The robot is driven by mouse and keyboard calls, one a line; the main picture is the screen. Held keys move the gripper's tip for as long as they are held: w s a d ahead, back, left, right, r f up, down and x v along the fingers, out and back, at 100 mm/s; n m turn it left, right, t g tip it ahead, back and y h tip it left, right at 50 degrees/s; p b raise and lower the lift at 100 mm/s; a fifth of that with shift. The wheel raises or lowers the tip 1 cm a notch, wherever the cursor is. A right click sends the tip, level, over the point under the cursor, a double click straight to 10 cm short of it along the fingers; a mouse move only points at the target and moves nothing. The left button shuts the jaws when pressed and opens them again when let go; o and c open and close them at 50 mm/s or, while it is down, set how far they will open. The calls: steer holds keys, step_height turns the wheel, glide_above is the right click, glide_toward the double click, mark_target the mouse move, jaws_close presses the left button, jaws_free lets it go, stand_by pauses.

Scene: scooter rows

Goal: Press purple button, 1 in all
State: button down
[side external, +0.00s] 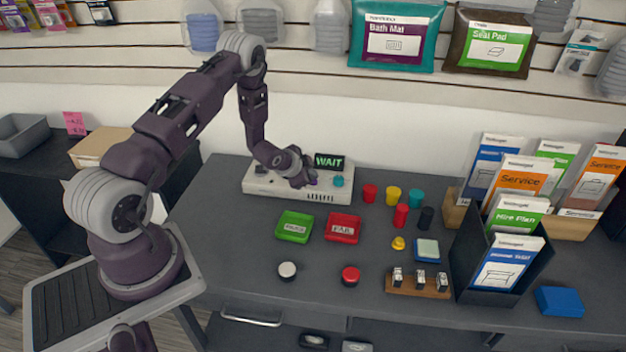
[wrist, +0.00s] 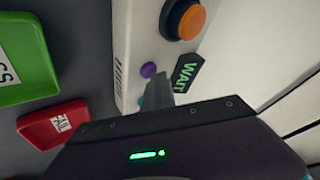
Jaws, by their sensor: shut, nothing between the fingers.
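The purple button (wrist: 148,70) is on a white console (wrist: 125,60), just ahead of my shut fingertips (wrist: 158,85) in the wrist view. I cannot tell whether they touch it. In the side view the white console (side external: 262,182) stands at the back of the table, with my gripper (side external: 308,181) low over it. A bit of purple shows by the gripper's tip; the gripper hides most of that area. The sign on the console (side external: 330,161) reads "WAIT" in green.
A teal button (side external: 338,181) is right of the gripper; an orange button (wrist: 186,18) shows in the wrist view. A green tray (side external: 294,238) and red tray (side external: 343,239) lie in front. Several coloured cylinders stand to the right, near a black brochure holder (side external: 470,255).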

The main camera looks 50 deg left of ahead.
steer(key=shift+r, duration=0.85)
steer(key=shift+r, duration=2.5)
steer(key=s+d+r+n, duration=0.1)
steer(key=s+d+r, duration=0.1)
steer(key=d+r, duration=0.35)
steer(key=s+d+r+n+g, duration=0.1)
steer(key=s+d+r, duration=0.15)
steer(key=r, duration=0.65)
steer(key=s+d+r+n, duration=0.15)
steer(key=d+r, duration=0.25)
steer(key=r, duration=0.4)
steer(key=s+d+r+h, duration=0.1)
steer(key=s+d+r, duration=0.1)
steer(key=s+d, duration=0.3)
steer(key=s+d+r+n+g+h, duration=0.1)
steer(key=s+d, duration=0.4)
steer(key=s, duration=0.8)
steer(key=s+d+r+g+h, duration=0.1)
steer(key=s+d+r, duration=0.2)
steer(key=s, duration=0.6)
steer(key=shift+s+d, duration=0.15)
steer(key=shift+d, duration=0.75)
